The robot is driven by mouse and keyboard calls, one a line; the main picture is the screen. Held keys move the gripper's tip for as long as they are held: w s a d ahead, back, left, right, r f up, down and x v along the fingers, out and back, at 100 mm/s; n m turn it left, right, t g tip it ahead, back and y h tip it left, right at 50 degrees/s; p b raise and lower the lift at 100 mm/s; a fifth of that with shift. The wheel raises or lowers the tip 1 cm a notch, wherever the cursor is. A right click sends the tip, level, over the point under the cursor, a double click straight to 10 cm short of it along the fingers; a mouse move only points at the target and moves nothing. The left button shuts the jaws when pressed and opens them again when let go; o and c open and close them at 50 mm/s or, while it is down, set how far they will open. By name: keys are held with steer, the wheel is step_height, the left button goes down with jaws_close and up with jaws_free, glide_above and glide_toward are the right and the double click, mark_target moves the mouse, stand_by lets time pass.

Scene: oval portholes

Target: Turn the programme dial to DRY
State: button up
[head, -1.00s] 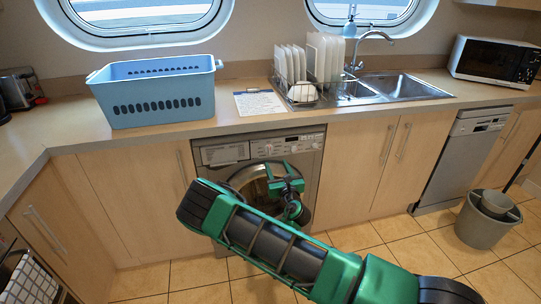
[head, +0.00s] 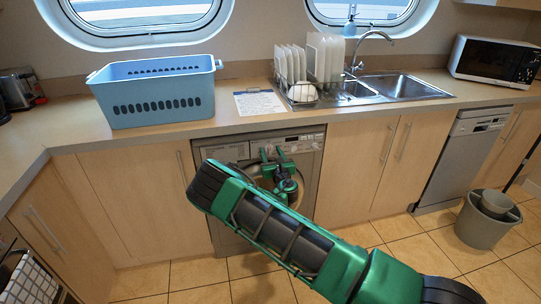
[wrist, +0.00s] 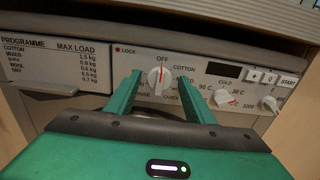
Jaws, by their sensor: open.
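The programme dial (wrist: 158,77) is a white knob with a red mark on the washing machine's control panel. Its red mark points up, towards OFF. COTTON is printed to its upper right, QUICK at lower right and a partly covered RINSE at lower left. I cannot read DRY on the dial's ring; the lower part is hidden by my gripper. My gripper (wrist: 159,78) is open, its two green fingers on either side of the dial in the wrist view, apart from it. In the head view my gripper (head: 271,153) is in front of the washing machine (head: 222,153).
Other knobs (wrist: 224,98) and buttons (wrist: 262,77) sit to the dial's right. A detergent drawer with a programme chart (wrist: 55,62) is to the left. The worktop (head: 200,131) overhangs the panel. A blue basket (head: 155,95) stands above.

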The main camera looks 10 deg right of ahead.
steer(key=c, duration=1)
steer(key=shift+m, duration=0.3)
